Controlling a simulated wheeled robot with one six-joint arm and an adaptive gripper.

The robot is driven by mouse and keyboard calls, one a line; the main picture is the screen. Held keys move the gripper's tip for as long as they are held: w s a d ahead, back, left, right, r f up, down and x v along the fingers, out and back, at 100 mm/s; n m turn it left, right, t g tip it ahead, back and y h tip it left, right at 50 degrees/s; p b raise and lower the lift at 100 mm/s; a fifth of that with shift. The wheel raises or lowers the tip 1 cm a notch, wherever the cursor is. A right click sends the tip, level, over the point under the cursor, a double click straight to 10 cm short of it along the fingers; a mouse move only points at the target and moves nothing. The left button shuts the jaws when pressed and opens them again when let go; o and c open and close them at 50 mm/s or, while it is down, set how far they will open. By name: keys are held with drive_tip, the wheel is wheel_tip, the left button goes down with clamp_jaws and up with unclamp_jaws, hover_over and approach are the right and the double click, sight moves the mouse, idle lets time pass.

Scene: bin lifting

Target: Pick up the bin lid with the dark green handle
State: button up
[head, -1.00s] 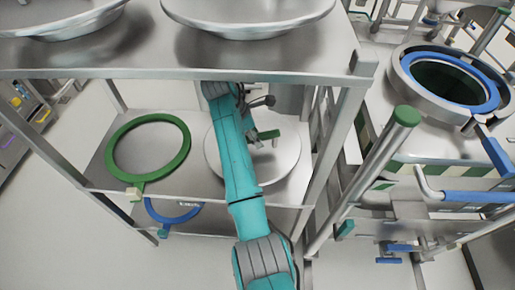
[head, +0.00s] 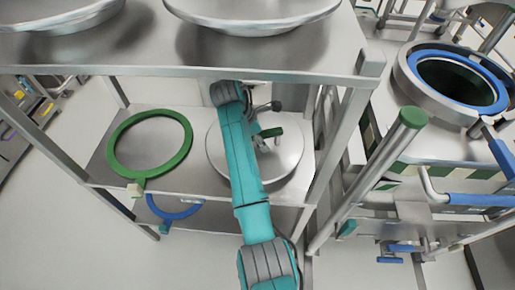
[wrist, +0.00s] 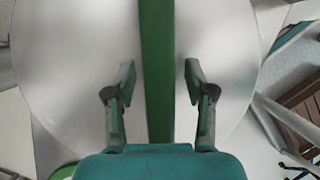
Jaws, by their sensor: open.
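The bin lid (head: 285,165) is a round silver disc on the middle shelf of the rack, partly hidden behind my teal arm in the head view. Its dark green handle (head: 271,132) shows just right of my arm. In the wrist view the handle (wrist: 156,60) is a green bar running top to bottom across the silver lid (wrist: 80,70). My gripper (wrist: 158,75) is open, with one finger on each side of the handle and a gap visible on both sides. In the head view the fingers are mostly hidden by the arm and handle.
A green ring (head: 113,156) lies on the same shelf to the left, with a blue ring (head: 175,212) below it. The upper shelf (head: 150,50) with large metal bowls overhangs my arm. A rack post (head: 340,150) and a green-capped bar (head: 385,160) stand at right.

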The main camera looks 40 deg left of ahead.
clamp_jaws()
drive_tip(key=shift+w+r, duration=0.1)
idle(0.4)
drive_tip(key=shift+r, duration=0.15)
